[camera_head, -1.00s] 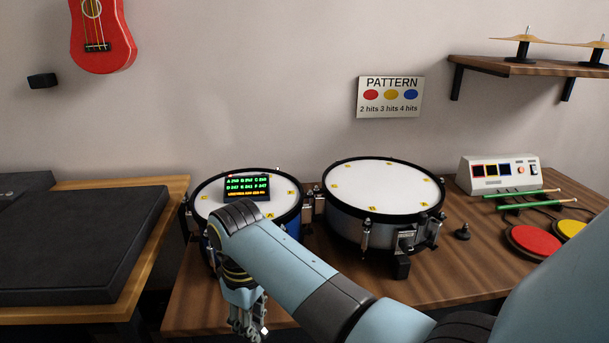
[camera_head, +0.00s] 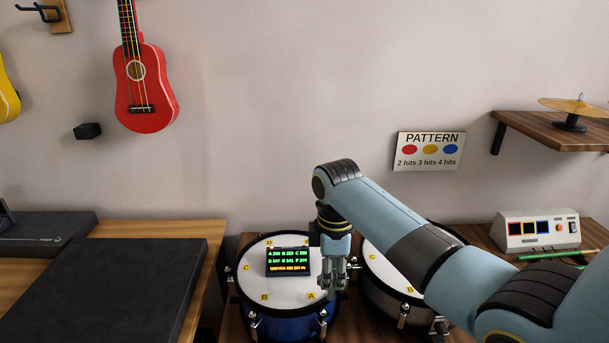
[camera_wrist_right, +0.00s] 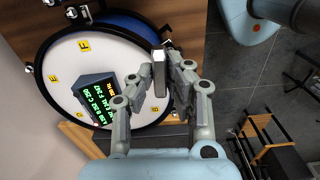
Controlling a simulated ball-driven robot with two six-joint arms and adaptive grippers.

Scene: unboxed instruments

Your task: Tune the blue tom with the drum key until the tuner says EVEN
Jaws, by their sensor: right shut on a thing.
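The blue tom (camera_head: 288,327) stands on the wooden table with yellow letters around its white head. It also shows in the wrist view (camera_wrist_right: 75,97). The tuner (camera_head: 288,262) sits on the head with green rows of readings and an orange line, too small to read surely. My right gripper (camera_head: 334,290) points down at the tom's right edge, near the letter A. In the wrist view my right gripper (camera_wrist_right: 166,72) is shut on the drum key (camera_wrist_right: 159,75), a short grey bar, beside the rim. Whether the key touches a lug cannot be told. My left gripper is out of view.
A second drum (camera_head: 385,292) stands close on the right, partly hidden by my arm. A white box with small screens (camera_head: 537,231) and green sticks (camera_head: 552,255) lie farther right. A dark padded mat (camera_head: 120,290) covers the left table. A pattern sign (camera_head: 429,151) hangs behind.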

